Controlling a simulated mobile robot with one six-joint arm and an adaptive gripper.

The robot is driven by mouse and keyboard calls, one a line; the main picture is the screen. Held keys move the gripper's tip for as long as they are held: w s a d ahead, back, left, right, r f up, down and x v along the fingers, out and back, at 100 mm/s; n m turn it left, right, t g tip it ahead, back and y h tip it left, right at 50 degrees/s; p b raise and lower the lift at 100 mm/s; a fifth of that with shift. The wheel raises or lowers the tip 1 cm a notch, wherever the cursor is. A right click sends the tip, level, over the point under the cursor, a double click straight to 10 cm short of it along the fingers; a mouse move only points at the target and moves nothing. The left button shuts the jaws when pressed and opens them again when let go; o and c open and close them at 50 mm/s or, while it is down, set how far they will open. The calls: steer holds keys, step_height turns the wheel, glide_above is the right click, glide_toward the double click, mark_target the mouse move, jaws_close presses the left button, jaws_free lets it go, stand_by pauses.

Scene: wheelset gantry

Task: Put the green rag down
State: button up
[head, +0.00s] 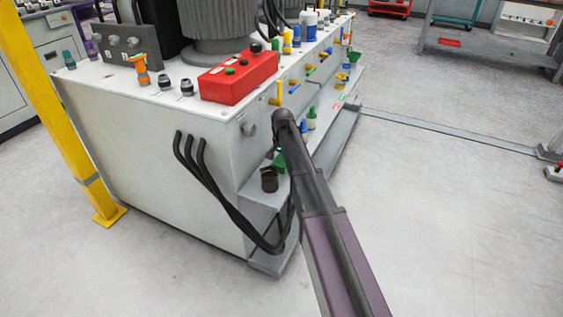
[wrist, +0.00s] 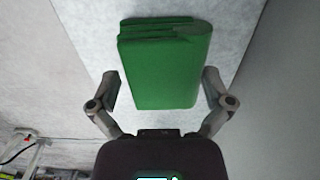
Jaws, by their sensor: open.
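The green rag (wrist: 160,75) is a folded, layered block in the wrist view, in front of a pale grey surface (wrist: 225,20). It appears to rest on that surface. My gripper (wrist: 162,88) is open, with one finger on each side of the rag and a visible gap on both sides. In the head view a small patch of the green rag (head: 279,163) shows beside my arm, above the low ledge (head: 256,194) of the white machine cabinet. My arm hides most of the rag and the gripper there.
Black hoses (head: 205,180) run down the cabinet (head: 150,150). A red control box (head: 239,78) sits on top. A yellow post (head: 60,115) stands left.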

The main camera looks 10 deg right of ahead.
mark_target(282, 161)
step_height(282, 161, up, 12)
steer(key=p, duration=1.2)
steer(key=shift+r, duration=0.1)
stand_by(0.6)
steer(key=s+n, duration=0.7)
steer(key=s, duration=2.2)
steer(key=shift+s+a, duration=0.15)
step_height(282, 161, up, 27)
steer(key=p, duration=2.6)
steer(key=shift+f+p, duration=0.2)
steer(key=shift+p, duration=0.1)
